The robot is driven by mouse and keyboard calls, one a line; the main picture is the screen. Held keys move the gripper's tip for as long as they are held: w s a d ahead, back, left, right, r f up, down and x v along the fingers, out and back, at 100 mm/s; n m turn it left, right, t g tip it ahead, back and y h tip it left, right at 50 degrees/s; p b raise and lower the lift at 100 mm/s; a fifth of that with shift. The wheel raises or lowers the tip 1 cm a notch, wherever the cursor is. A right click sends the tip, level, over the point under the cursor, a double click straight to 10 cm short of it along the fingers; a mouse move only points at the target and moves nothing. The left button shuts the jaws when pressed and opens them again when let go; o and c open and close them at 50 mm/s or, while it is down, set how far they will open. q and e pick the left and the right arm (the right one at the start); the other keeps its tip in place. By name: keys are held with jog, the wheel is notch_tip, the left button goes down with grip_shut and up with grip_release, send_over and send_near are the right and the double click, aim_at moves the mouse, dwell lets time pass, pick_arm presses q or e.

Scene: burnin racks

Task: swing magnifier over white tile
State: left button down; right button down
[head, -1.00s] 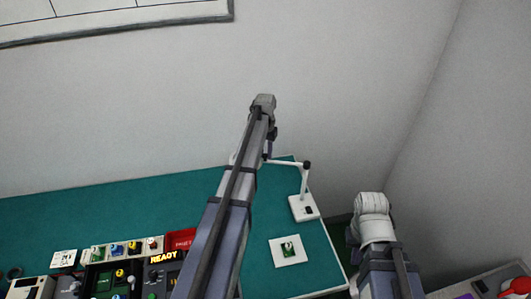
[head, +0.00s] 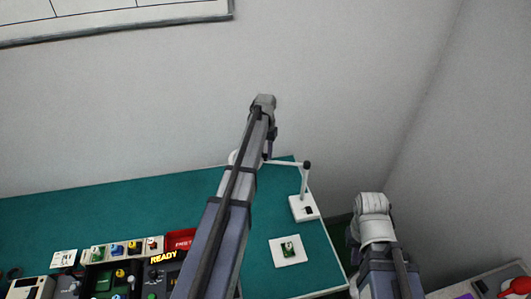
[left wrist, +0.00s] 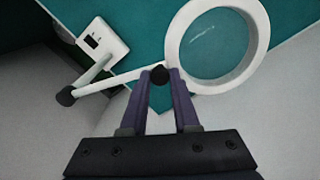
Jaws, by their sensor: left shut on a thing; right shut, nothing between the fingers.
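The magnifier is a white ring lens (left wrist: 258,62) on a thin white arm (left wrist: 118,79) with dark joints, rising from a white base (left wrist: 103,43). In the head view its base (head: 304,208) stands near the right edge of the green bench, and its arm reaches left behind my left arm. My left gripper (left wrist: 160,78) is shut on the dark knob between the ring and the arm. The white tile (head: 281,258) lies on the bench in front of the base, with a small green part on it. The ring is not above the tile. My right gripper is out of view.
A panel with a lit READY sign (head: 163,259), a red tray (head: 181,240) and small coloured parts sit at the front left. The bench (head: 120,205) is bare toward the wall. Another table (head: 470,290) stands at the lower right.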

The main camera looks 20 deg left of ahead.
pick_arm(q)
jog(key=shift+s, duration=0.15)
jog(key=s+d+n, duration=0.5)
jog(key=d+n, duration=0.3)
jog(key=d, duration=0.1)
jog(key=s+d+n, duration=0.6)
jog(key=d+n, duration=0.2)
jog(key=d, duration=0.1)
jog(key=shift+s, duration=0.25)
jog(key=c, duration=0.7)
grip_release()
jog(key=shift+o, duration=0.2)
jog(key=shift+r, duration=0.1)
